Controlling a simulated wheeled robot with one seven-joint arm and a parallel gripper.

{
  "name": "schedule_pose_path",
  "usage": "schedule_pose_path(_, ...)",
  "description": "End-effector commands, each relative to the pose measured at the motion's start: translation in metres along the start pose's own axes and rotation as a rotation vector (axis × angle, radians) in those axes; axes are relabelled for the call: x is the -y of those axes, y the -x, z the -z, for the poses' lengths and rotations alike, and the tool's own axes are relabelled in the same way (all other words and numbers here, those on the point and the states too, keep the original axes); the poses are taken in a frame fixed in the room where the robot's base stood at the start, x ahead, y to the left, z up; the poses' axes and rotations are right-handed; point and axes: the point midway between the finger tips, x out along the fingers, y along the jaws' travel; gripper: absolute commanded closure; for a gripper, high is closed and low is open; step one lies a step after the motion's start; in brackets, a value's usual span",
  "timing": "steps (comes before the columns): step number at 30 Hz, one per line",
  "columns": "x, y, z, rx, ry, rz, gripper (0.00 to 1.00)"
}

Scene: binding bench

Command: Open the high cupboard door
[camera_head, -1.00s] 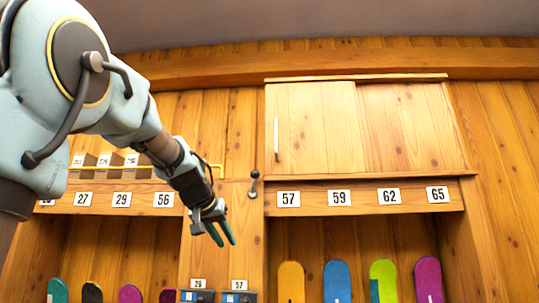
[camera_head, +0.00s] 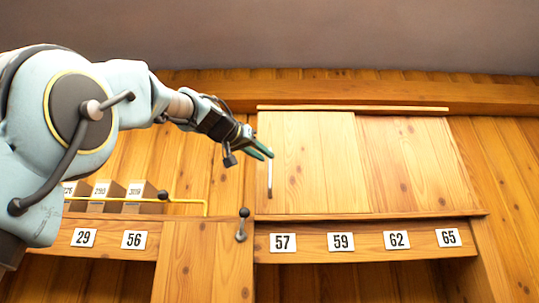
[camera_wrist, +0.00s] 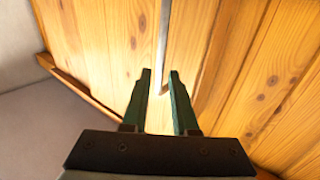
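The high cupboard's left door panel (camera_head: 315,165) is pale wood and covers the left half of the cupboard front. The darker right panel (camera_head: 410,165) covers the other half, and no opening shows. A slim vertical metal handle (camera_head: 270,180) is near the left panel's left edge. My gripper (camera_head: 267,151) is at that edge, close to the handle's upper end. In the wrist view its two green fingers (camera_wrist: 159,73) are apart, and the handle (camera_wrist: 164,35) runs down to the gap between them. I cannot tell whether the handle lies between the fingertips or just beyond.
A wooden ledge (camera_head: 350,107) runs above the panels. Below is a board with number plates (camera_head: 340,241). A dark-knobbed lever (camera_head: 242,225) sits lower left. A yellow rail (camera_head: 185,200) runs before several numbered boxes (camera_head: 145,195) at left.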

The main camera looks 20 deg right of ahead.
Motion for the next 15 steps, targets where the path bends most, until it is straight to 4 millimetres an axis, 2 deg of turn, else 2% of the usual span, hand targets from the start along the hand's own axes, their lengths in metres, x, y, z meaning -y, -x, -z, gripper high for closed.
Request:
schedule_pose_path(1,0.0,-0.01,0.003,0.003,0.0,0.0,0.73)
schedule_pose_path(6,0.0,-0.03,0.002,0.001,0.001,0.0,0.73)
schedule_pose_path(15,0.0,-0.038,-0.001,0.0,0.0,0.001,0.73)
